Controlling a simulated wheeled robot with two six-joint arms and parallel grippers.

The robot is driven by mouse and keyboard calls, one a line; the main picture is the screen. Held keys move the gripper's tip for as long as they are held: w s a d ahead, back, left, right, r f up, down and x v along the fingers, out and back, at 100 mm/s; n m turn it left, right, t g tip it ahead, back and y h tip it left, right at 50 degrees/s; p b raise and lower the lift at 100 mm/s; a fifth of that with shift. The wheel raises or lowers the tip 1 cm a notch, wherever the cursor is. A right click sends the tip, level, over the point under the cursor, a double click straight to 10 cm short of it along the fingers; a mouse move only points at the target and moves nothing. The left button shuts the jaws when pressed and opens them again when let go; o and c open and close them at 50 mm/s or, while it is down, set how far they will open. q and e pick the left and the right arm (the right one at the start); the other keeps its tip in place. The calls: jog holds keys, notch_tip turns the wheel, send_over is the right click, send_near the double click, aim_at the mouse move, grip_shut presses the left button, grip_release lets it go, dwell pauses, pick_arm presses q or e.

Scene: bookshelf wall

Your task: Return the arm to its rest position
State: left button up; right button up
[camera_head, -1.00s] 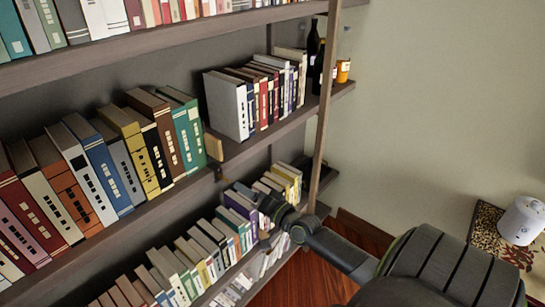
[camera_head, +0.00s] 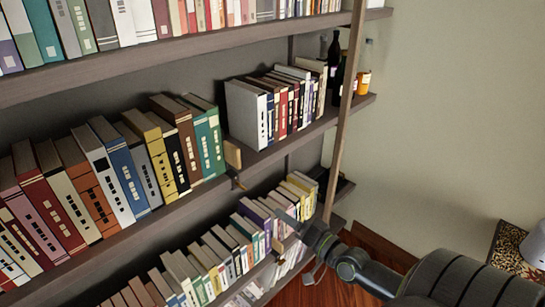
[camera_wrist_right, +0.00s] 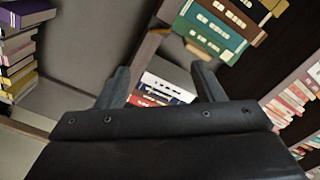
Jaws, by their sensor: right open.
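My right arm (camera_head: 375,272) comes in from the lower right in the head view. Its gripper (camera_head: 288,222) is in front of the lower shelf's books, near a purple book. In the right wrist view the two dark fingers of the right gripper (camera_wrist_right: 163,88) stand apart with nothing held between them. Books and a shelf board show beyond the fingers. My left gripper is not in view.
The bookshelf (camera_head: 160,218) holds rows of books and a wooden block (camera_head: 233,154). Bottles (camera_head: 335,55) stand at the shelf's right end, behind an upright post (camera_head: 346,100). A white object (camera_head: 535,245) sits at the right edge. Open wall lies right of the shelf.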

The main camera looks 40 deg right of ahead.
jog(key=s+d+f+n+g+h+b, duration=0.1)
jog(key=s+f+g, duration=0.25)
jog(key=f, duration=0.75)
jog(key=s+d+f+n+g+h+b, duration=0.15)
jog(key=s+f, duration=0.25)
jog(key=f, duration=0.8)
jog(key=s+d+f+n+g+h+b, duration=0.1)
jog(key=s+f+g, duration=0.2)
jog(key=f, duration=0.8)
jog(key=s+a+f+n+g+b, duration=0.1)
jog(key=s+a+f+n+g, duration=0.2)
jog(key=s+a+f, duration=0.3)
jog(key=s+a+f+n+g+b, duration=0.1)
jog(key=s+a+f+n+g, duration=0.2)
jog(key=s+f, duration=1.3)
jog(key=s+a+g+y, duration=0.1)
jog(key=s+a+g, duration=0.1)
jog(key=s+a, duration=0.1)
jog(key=shift+s+a+g, duration=0.15)
jog(key=shift+a+g, duration=0.2)
jog(key=shift+g, duration=0.05)
jog(key=shift+r, duration=0.1)
